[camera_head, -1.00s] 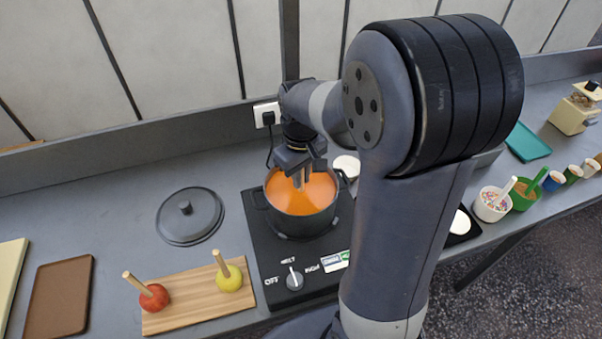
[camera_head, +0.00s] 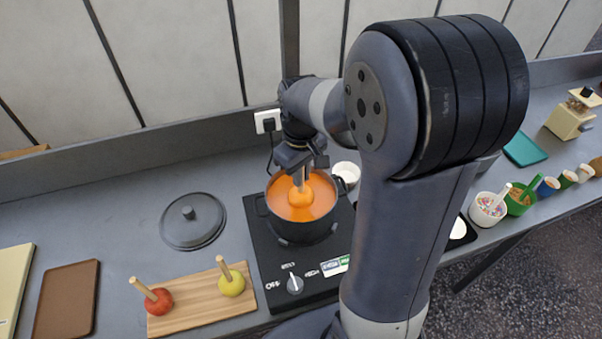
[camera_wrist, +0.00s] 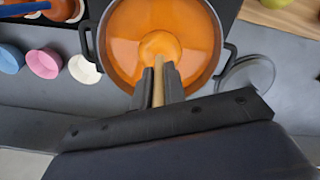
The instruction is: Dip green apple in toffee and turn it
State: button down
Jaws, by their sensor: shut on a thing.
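My gripper (camera_head: 302,170) is shut on the wooden stick (camera_wrist: 158,88) of an apple (camera_head: 301,196) over the pot. The apple is coated orange, so its own colour is hidden. It shows as a round lump in the wrist view (camera_wrist: 160,46), stick toward me. The black pot (camera_head: 262,206) holds orange toffee (camera_head: 319,203). The apple is inside the rim, at the toffee's surface; whether its underside is still in the toffee, I cannot tell. The pot stands on a black hob (camera_head: 326,262) with a dial (camera_head: 295,284).
A wooden board (camera_head: 200,303) at front left bears a red apple (camera_head: 159,301) and a yellow-green apple (camera_head: 231,284), both on sticks. A dark lid (camera_head: 205,222) lies left of the pot. Topping cups, including a white one (camera_head: 485,208), stand at right. A brown tray (camera_head: 66,300) lies far left.

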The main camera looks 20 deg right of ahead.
jog(key=shift+r+p, duration=0.8)
jog(key=shift+r, duration=1.75)
jog(key=shift+r, duration=3)
